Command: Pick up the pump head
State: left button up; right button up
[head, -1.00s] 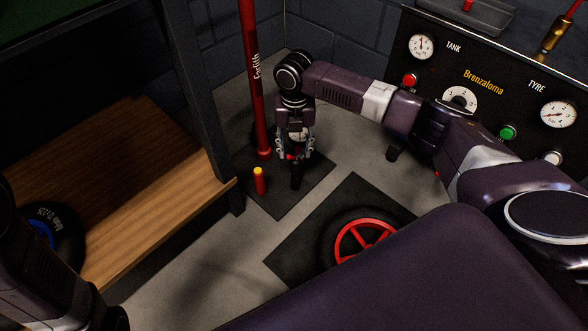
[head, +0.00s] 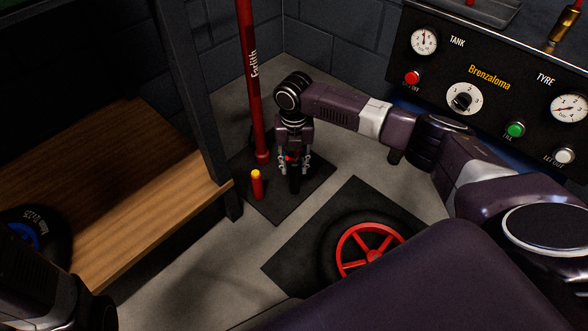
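My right gripper (head: 294,170) points down over a black rubber mat (head: 312,190) on the floor. Its two fingers are apart, one on each side of a small upright black piece (head: 294,184) with a bit of red near its top. This piece may be the pump head; the fingers partly hide it, and I see no clear grip on it. A tall red pump (head: 254,85) with white lettering stands on the mat just left of the gripper. A short red cylinder with a yellow top (head: 257,187) stands at the mat's left. My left gripper is not visible.
A wooden shelf (head: 150,205) with a dark post is at left, holding a black tyre with blue (head: 62,240). A red-spoked wheel (head: 345,258) lies on another mat (head: 295,265). A gauge panel (head: 490,105) is at right. Bare floor lies between shelf and wheel mat.

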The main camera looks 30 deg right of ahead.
grip_shut()
jog(key=shift+r, duration=0.1)
